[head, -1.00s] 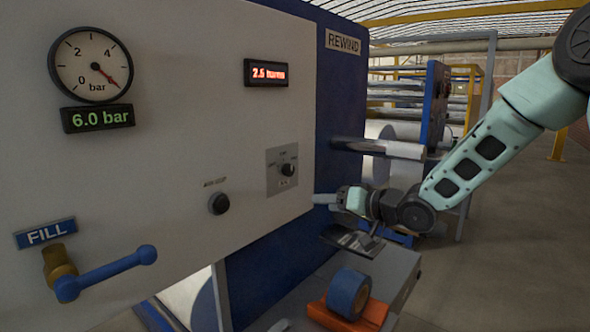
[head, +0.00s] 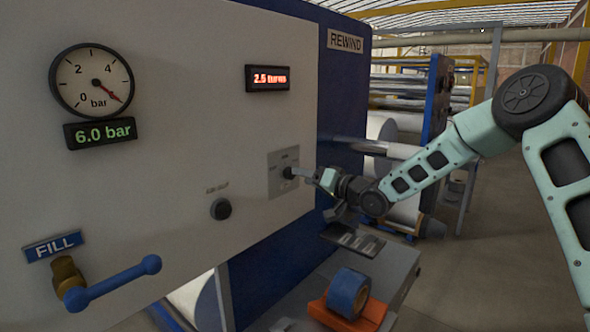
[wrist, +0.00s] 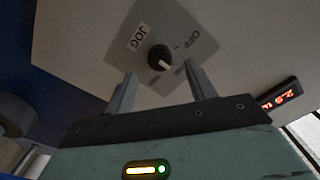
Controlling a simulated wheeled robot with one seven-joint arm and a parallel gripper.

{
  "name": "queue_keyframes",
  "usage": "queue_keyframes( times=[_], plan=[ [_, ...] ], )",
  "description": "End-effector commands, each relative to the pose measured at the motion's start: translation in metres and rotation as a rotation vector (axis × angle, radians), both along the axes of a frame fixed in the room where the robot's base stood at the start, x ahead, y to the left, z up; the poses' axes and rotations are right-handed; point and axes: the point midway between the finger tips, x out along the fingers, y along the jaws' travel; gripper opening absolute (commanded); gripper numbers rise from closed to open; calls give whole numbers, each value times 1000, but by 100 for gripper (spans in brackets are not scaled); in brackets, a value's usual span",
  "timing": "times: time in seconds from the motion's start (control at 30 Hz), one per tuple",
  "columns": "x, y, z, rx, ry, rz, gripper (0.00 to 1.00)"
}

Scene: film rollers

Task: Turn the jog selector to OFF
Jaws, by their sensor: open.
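The jog selector is a round black knob (head: 288,173) on a grey square plate (head: 280,187) on the white panel. In the wrist view the knob (wrist: 160,57) shows a pale mark at its lower right edge. The plate carries a JOG label (wrist: 139,37) at upper left and an OFF label (wrist: 194,32) at upper right. My gripper (head: 305,173) is open in front of the plate. In the wrist view its two fingers (wrist: 160,84) stand either side of the knob's line, apart from it, with nothing between them.
A round black push button (head: 221,209) sits left of the selector. A red display (head: 267,78) is above it. A blue lever (head: 113,282) sticks out under the FILL sign. A blue tape roll (head: 348,292) rests on an orange holder below. The floor at right is open.

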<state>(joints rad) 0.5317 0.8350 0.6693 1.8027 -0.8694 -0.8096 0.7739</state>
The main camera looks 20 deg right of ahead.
Motion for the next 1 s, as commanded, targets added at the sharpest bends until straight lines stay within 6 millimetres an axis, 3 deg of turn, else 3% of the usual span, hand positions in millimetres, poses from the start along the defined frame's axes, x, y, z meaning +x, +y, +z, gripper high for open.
queue_keyframes(
  times=[0.3,0.67,0.83,1.0],
  plan=[
    [33,24,1,1,1,0,55],
    [37,27,0,0,1,-1,55],
    [37,27,0,0,1,-1,11],
    [37,26,0,-2,-1,-1,11]
  ],
)
